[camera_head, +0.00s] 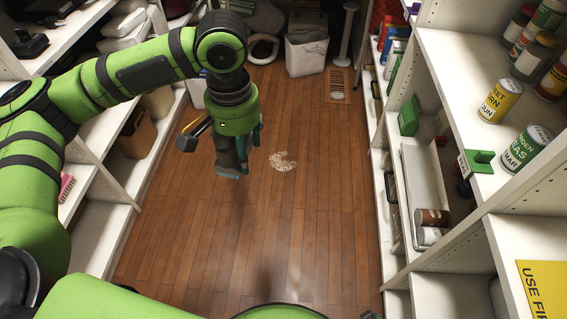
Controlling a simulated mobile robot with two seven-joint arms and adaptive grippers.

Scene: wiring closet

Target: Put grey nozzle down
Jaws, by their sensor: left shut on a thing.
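My left gripper (235,160) hangs from the green arm that comes in from the left. It points down above the wooden floor, near the left shelves. It is shut on a small grey thing, the grey nozzle (228,158), which is small and partly hidden by the fingers, so its outline is hard to tell. The nozzle is held in the air, clear of the shelves. My right gripper is not in view.
White shelves stand at left (105,215) and right (455,85), the right one holding several cans. The wooden floor (315,220) between them is mostly open, with a pale spill (282,162). A white bin (306,55) stands at the back.

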